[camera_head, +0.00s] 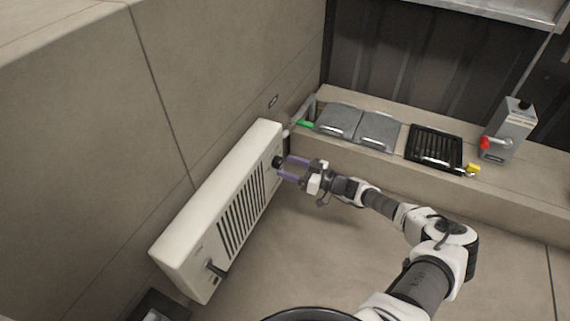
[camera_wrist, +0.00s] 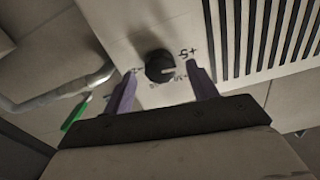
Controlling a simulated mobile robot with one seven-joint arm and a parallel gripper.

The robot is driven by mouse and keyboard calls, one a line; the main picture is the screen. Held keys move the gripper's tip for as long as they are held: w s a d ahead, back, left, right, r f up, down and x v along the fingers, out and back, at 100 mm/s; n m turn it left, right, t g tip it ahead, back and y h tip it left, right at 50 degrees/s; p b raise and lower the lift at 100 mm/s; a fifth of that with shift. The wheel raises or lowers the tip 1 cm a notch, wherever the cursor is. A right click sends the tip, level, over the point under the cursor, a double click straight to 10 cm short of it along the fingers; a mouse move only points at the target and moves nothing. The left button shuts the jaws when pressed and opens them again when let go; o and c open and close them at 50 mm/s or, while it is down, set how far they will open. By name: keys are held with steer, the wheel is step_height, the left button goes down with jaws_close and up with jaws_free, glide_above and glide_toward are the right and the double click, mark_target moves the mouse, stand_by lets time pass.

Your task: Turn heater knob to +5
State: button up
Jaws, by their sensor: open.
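The heater (camera_head: 220,212) is a long white box on the wall, with dark slots in its front. Its round black knob (camera_head: 277,162) sits near the far end. In the wrist view the knob (camera_wrist: 159,66) is near the middle, with "+5" printed on its right and more marks below, partly hidden. A light pointer mark on the knob seems to face right. My gripper (camera_head: 284,168) has two purple fingers, open on either side of the knob. In the wrist view the gripper (camera_wrist: 160,85) has its fingertips just short of the knob, and I cannot tell if they touch it.
A second dark knob or handle (camera_head: 216,270) is on the heater's near end. A ledge holds grey covers (camera_head: 358,126), a black grate (camera_head: 434,147) and a grey box with a red handle (camera_head: 507,130). A pipe with a green handle (camera_head: 306,124) is beyond the heater.

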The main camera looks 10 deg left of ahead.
steer(key=s+d+p, duration=0.2)
steer(key=d, duration=0.9)
steer(key=shift+s+d, duration=0.15)
steer(key=shift+d, duration=0.05)
